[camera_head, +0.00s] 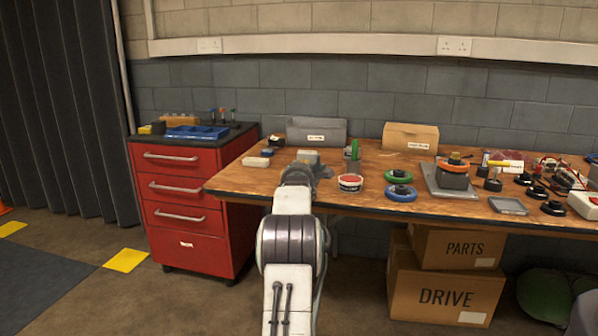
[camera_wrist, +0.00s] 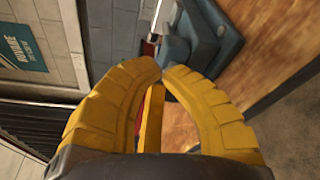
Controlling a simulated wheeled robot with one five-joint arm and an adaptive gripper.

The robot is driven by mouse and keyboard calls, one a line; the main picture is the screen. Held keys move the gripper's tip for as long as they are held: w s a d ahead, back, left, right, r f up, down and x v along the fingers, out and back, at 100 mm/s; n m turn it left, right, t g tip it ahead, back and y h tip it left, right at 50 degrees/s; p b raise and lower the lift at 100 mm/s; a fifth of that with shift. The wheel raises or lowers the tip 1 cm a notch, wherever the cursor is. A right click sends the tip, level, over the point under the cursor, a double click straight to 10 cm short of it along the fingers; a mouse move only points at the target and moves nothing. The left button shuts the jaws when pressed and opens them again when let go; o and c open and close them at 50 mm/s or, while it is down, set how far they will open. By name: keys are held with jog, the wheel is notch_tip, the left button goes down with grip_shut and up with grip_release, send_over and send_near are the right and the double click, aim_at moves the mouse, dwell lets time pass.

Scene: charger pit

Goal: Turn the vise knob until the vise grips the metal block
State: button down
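My gripper (camera_wrist: 162,70) has two curved yellow fingers. Their tips nearly meet, with nothing seen clamped between them. In the head view my arm hides most of the gripper near the bench's front left. The blue-grey vise (camera_wrist: 205,40) stands just beyond the fingertips in the wrist view, and part of it (camera_head: 322,171) shows beside my wrist in the head view. I cannot tell whether the fingers touch it. A small greyish block (camera_head: 308,156) shows behind my wrist and may be the metal block. The vise knob cannot be made out.
A red drawer cabinet (camera_head: 185,215) stands left. Cardboard boxes (camera_head: 445,292) sit under the bench. Floor at the left is largely open.

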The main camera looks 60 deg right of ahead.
jog(key=shift+s+f+b, duration=0.3)
jog(key=shift+f+b, duration=0.3)
jog(key=shift+f, duration=0.2)
jog(key=shift+s+d+f+b, duration=0.1)
jog(key=shift+s+b, duration=0.05)
jog(key=shift+b, duration=0.5)
jog(key=shift+s+f+b, duration=0.1)
jog(key=shift+f+b, duration=0.35)
jog(key=shift+b, duration=0.3)
jog(key=shift+s+d, duration=0.15)
jog(key=shift+s, duration=0.2)
dwell(0.4)
jog(key=shift+r, duration=0.3)
